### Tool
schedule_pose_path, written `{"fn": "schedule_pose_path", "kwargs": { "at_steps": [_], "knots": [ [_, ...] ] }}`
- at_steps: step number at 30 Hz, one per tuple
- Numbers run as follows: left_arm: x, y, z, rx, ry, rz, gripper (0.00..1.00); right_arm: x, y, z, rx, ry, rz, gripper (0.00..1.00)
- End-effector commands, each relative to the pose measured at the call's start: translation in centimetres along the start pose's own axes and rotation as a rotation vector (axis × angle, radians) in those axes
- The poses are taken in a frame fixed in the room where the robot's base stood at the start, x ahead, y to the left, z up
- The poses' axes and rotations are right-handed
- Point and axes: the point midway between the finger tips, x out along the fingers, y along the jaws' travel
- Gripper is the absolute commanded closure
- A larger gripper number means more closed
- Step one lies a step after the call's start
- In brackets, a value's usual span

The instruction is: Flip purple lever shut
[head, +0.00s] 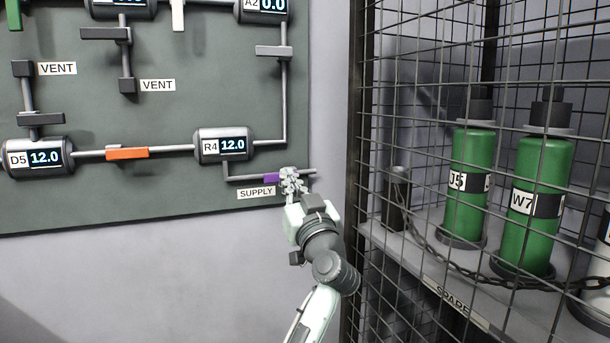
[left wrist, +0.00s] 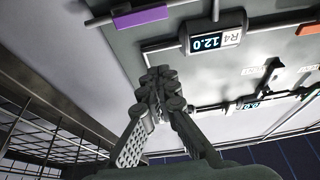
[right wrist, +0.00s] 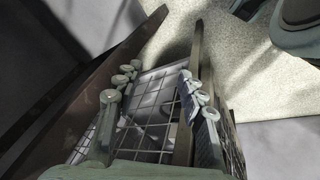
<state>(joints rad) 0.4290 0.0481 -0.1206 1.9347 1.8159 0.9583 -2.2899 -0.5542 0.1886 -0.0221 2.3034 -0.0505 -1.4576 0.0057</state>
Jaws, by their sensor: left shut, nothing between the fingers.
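The purple lever (head: 271,178) is on the supply pipe at the lower right of the grey-green panel. It lies roughly along the pipe, with its right part hidden behind my left gripper in the head view. It also shows at the top of the left wrist view (left wrist: 140,18). My left gripper (head: 291,180) is at the lever's right end in the head view. In the left wrist view its fingers (left wrist: 162,78) are together with nothing between them, with a gap in the picture to the lever. My right gripper (right wrist: 155,88) has its fingers apart and empty.
Above the lever is the R4 cylinder (head: 224,145), reading 12.0. An orange lever (head: 127,153) lies along the pipe to the left. A wire mesh cage (head: 420,60) with green cylinders (head: 535,190) stands to the right of my left arm.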

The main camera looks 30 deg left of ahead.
Motion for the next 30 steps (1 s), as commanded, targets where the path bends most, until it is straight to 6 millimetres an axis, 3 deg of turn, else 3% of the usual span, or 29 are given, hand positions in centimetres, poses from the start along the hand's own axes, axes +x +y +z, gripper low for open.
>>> {"fn": "schedule_pose_path", "kwargs": {
  "at_steps": [14,20,29,30],
  "knots": [
    [0.7,-0.1,0.1,0.006,-0.010,-0.004,1.00,-0.1,0.0,0.0,0.000,0.001,0.000,0.60],
    [3.9,-0.1,0.1,0.006,-0.007,-0.006,1.00,-0.2,0.0,0.0,0.000,0.001,0.002,0.60],
    [10.3,-0.1,0.2,0.005,-0.008,-0.005,1.00,-1.4,0.2,-0.1,0.001,0.010,0.009,0.60],
    [9.8,-0.1,1.3,0.008,-0.013,-0.002,1.00,-1.2,0.3,0.2,0.002,0.005,0.012,0.60]
  ]
}}
